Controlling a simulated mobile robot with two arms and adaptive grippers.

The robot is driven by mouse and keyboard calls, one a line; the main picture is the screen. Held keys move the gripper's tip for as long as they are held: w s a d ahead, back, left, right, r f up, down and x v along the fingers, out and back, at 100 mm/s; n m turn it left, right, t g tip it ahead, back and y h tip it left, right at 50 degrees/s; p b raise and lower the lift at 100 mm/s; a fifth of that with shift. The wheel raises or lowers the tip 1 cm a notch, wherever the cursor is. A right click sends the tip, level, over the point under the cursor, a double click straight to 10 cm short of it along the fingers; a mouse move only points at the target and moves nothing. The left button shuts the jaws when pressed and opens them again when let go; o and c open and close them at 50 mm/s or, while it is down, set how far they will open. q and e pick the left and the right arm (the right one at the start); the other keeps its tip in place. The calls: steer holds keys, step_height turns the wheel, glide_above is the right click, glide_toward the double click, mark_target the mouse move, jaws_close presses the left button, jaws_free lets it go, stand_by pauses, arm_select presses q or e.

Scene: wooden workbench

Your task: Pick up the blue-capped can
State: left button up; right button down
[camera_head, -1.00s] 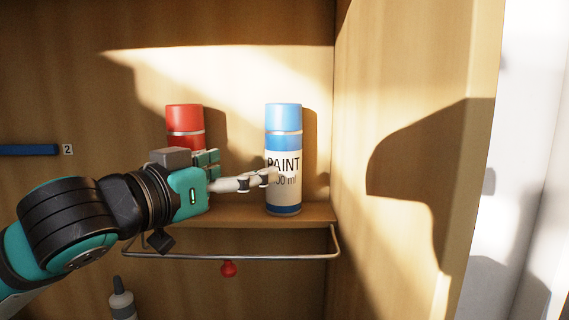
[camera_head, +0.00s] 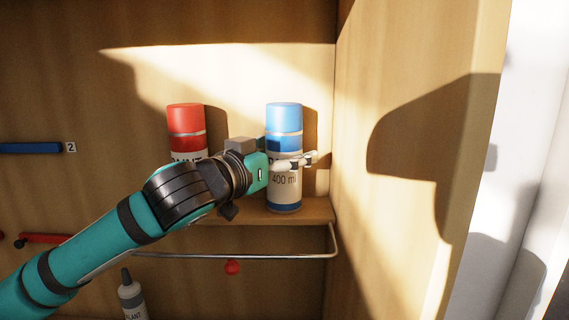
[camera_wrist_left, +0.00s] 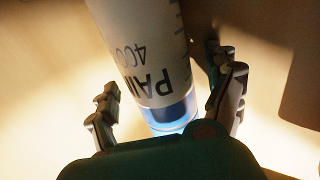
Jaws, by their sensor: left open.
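The blue-capped can (camera_head: 284,118) stands upright on the small shelf, with a white label reading 400 ml. My left gripper (camera_head: 297,161) reaches it from the left, with its fingers at the middle of the can. In the left wrist view the can (camera_wrist_left: 145,50) lies between the two spread fingers of my open left gripper (camera_wrist_left: 168,95). A gap shows between the left finger and the can; the right finger is closer to it. Part of the can's label is hidden by the gripper in the head view. My right gripper is not in view.
A red-capped paint can (camera_head: 186,120) stands left of the blue one, partly behind my left arm. A side panel (camera_head: 400,220) rises close on the right. A bottle (camera_head: 131,296) stands below.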

mark_target(275, 137)
arm_select(q)
steer(key=shift+c, duration=0.2)
steer(key=c, duration=1.6)
steer(key=shift+o, duration=0.2)
steer(key=shift+r, duration=0.1)
steer(key=shift+r, duration=0.45)
steer(key=shift+s+a+r+b, duration=0.1)
steer(key=shift+s+r+b, duration=0.2)
steer(key=shift+r+b, duration=0.25)
steer(key=shift+s+a+r+b, duration=0.1)
steer(key=shift+s+r+b, duration=0.2)
steer(key=shift+r, duration=0.35)
steer(key=s+a+b, duration=0.2)
steer(key=s, duration=0.5)
steer(key=s+a+r+b, duration=0.1)
steer(key=s+a+b, duration=0.1)
steer(key=s, duration=0.5)
steer(key=shift+a+r, duration=0.3)
steer(key=shift+a, duration=0.2)
